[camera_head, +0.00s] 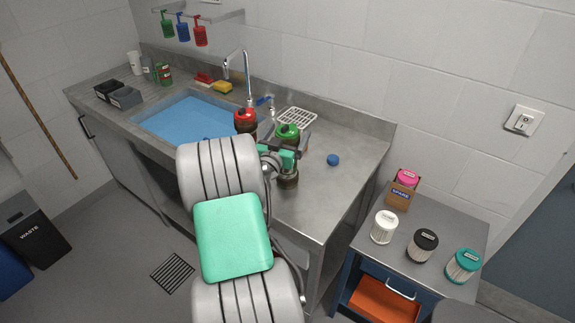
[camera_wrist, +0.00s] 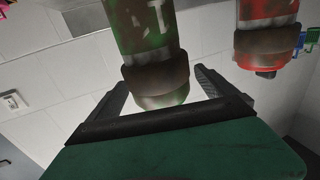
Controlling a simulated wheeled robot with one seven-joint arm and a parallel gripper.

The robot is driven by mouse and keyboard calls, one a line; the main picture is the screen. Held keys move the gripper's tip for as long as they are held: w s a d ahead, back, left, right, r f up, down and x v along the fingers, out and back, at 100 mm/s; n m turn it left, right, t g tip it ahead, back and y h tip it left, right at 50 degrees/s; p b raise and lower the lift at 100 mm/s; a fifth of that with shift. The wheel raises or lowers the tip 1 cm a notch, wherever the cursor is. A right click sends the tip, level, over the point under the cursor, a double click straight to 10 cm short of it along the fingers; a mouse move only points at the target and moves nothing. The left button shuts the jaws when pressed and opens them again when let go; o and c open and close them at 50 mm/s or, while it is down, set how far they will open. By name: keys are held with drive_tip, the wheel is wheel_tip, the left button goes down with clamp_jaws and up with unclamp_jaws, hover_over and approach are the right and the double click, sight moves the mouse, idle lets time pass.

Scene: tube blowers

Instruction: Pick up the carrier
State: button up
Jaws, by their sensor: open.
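No part is marked as the carrier, and I cannot tell which one bears that name. A grimy green-topped unit (camera_head: 287,131) with a dark brown lower part stands at the sink's near right side. A similar red-topped unit (camera_head: 244,119) stands behind it to the left. My gripper (camera_head: 296,147) is at the green unit, partly hidden by my arm. In the wrist view, the green unit (camera_wrist: 143,32) with its brown collar shows between my gripper's open fingers (camera_wrist: 160,78). I cannot tell whether they touch it. The red unit (camera_wrist: 266,35) is at the right, outside the fingers.
The steel counter (camera_head: 345,190) is mostly clear at right, with a blue cap (camera_head: 333,160) and a white rack (camera_head: 296,118). A side table (camera_head: 455,215) carries several canisters and a cardboard box (camera_head: 400,190).

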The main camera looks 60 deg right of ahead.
drive_tip(key=shift+c, duration=0.4)
clamp_jaws()
idle(0.5)
